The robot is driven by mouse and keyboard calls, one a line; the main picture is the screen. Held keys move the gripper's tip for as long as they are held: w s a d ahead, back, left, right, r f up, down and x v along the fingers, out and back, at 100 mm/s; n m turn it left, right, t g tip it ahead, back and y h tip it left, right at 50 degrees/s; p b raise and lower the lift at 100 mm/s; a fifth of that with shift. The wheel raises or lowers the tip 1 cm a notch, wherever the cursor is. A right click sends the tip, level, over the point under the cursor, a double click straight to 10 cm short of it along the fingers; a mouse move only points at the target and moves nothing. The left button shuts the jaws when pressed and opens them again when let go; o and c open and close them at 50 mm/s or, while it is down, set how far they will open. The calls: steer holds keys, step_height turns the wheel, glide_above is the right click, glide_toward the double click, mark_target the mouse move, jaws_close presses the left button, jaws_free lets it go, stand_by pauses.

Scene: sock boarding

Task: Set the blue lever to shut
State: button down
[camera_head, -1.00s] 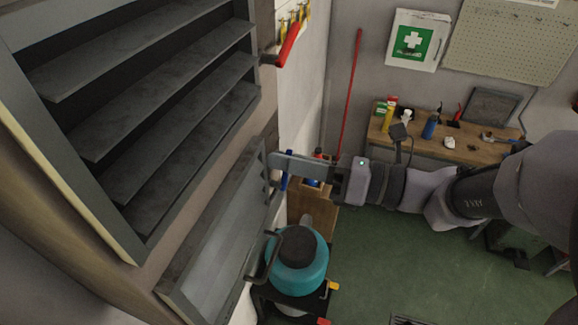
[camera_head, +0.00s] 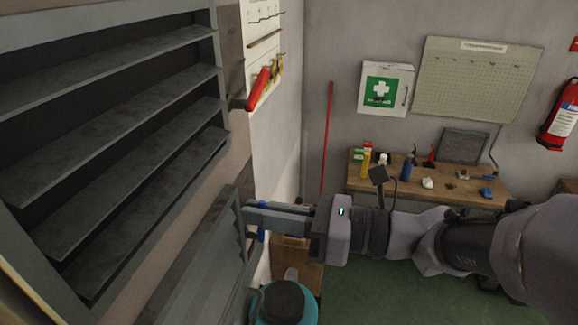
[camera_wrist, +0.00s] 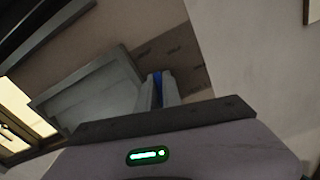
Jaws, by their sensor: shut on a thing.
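The blue lever (camera_head: 261,236) is on the wall side, just right of the lower louvred panel. Most of it is hidden behind my fingers in the head view. My gripper (camera_head: 252,214) reaches in from the right and is shut on the lever. In the wrist view the blue lever (camera_wrist: 157,88) shows as a narrow strip between the two fingers of my gripper (camera_wrist: 160,84). I cannot tell the lever's exact angle.
The louvred cabinet (camera_head: 228,130) fills the left, with a lower panel (camera_head: 190,270) close to my fingers. A teal canister (camera_head: 300,310) stands below. A workbench (camera_head: 440,188) is at the back.

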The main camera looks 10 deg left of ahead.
steer(key=shift+r, duration=0.15)
steer(key=c, duration=1.5)
jaws_free()
steer(key=shift+w, duration=0.15)
steer(key=shift+f, duration=0.2)
